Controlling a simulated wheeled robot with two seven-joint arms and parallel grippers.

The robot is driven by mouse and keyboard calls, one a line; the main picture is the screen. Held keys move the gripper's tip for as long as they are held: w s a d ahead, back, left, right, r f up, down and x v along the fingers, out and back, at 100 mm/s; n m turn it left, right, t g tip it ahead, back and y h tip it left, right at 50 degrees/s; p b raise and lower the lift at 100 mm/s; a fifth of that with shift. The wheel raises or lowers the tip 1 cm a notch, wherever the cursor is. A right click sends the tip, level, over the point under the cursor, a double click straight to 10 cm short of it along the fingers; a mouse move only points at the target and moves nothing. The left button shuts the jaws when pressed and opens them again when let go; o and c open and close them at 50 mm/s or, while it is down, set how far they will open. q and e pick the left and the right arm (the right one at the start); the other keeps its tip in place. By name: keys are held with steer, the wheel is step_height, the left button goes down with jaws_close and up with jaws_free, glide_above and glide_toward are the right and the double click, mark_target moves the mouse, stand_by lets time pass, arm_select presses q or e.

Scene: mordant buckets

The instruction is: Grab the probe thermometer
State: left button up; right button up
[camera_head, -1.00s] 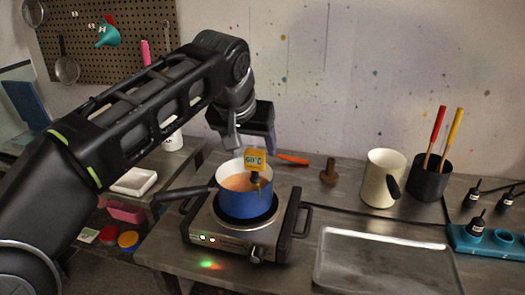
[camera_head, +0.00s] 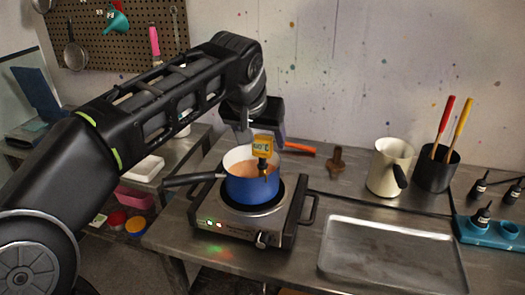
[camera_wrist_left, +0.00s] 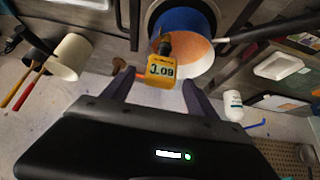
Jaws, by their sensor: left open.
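The probe thermometer (camera_head: 262,147) has a yellow display head on a dark collar and stands at the rim of a blue saucepan (camera_head: 250,189). The pan, white inside with orange liquid, sits on a hot plate (camera_head: 238,226). The head also shows in the left wrist view (camera_wrist_left: 160,70), reading about 60 °C. My left gripper (camera_head: 261,137) is open, just behind and above the head. In the left wrist view its fingers (camera_wrist_left: 158,80) lie on either side of the head, apart from it. I cannot tell how deep the head is between them. My right gripper is not in view.
A dark pan handle (camera_head: 192,179) points left. An orange-handled tool (camera_head: 300,149) and a brown wooden piece (camera_head: 336,162) lie behind. A cream jug (camera_head: 388,168), a black pot (camera_head: 436,170) with red and yellow sticks, and an empty metal tray (camera_head: 390,254) are right.

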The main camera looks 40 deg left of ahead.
mark_target(263, 169)
arm_select(q)
steer(key=x, duration=0.5)
steer(key=shift+p, duration=0.3)
steer(key=shift+r, duration=0.1)
steer(key=c, duration=1.5)
steer(key=shift+o, duration=0.2)
steer(key=shift+r, duration=0.2)
